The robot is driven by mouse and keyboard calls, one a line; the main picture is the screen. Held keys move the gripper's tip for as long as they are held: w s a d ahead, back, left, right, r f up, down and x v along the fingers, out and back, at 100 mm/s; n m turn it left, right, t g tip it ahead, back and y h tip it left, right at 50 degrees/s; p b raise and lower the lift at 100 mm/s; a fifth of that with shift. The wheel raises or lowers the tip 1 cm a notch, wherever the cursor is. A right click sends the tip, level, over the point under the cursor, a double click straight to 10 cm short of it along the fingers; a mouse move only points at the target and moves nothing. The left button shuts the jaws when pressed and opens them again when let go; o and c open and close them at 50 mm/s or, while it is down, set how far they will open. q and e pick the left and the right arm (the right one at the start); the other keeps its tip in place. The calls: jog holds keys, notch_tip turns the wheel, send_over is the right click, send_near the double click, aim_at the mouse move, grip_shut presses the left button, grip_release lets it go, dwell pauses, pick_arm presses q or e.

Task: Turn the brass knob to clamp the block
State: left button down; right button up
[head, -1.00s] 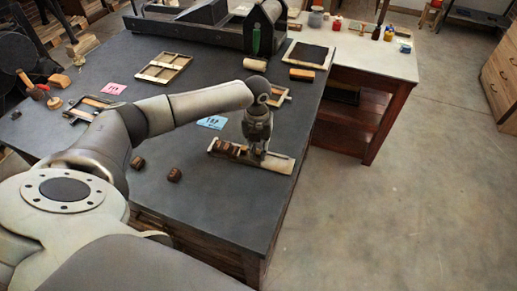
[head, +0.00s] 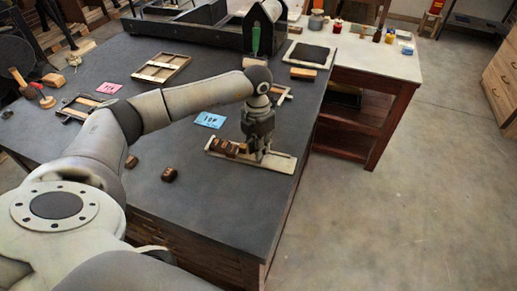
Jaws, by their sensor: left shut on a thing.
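A long pale tray (head: 280,163) lies near the table's right side, with several dark brown blocks (head: 225,147) standing in a row at its left end. My left gripper (head: 257,156) points straight down over the middle of the tray, just right of the blocks. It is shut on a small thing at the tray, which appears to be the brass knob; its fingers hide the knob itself. I cannot tell which block is to be clamped or how tight the row is. My right gripper is not in view.
Two loose dark blocks (head: 169,174) lie on the dark table (head: 215,220) left of the tray. A blue card (head: 210,120) lies behind it. A pink card (head: 108,88) and a wooden frame (head: 161,67) lie farther back. A press (head: 190,31) stands at the back.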

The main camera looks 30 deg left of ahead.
pick_arm(q)
jog(key=shift+r, duration=0.1)
dwell(0.4)
jog(key=c, duration=1.6)
grip_release()
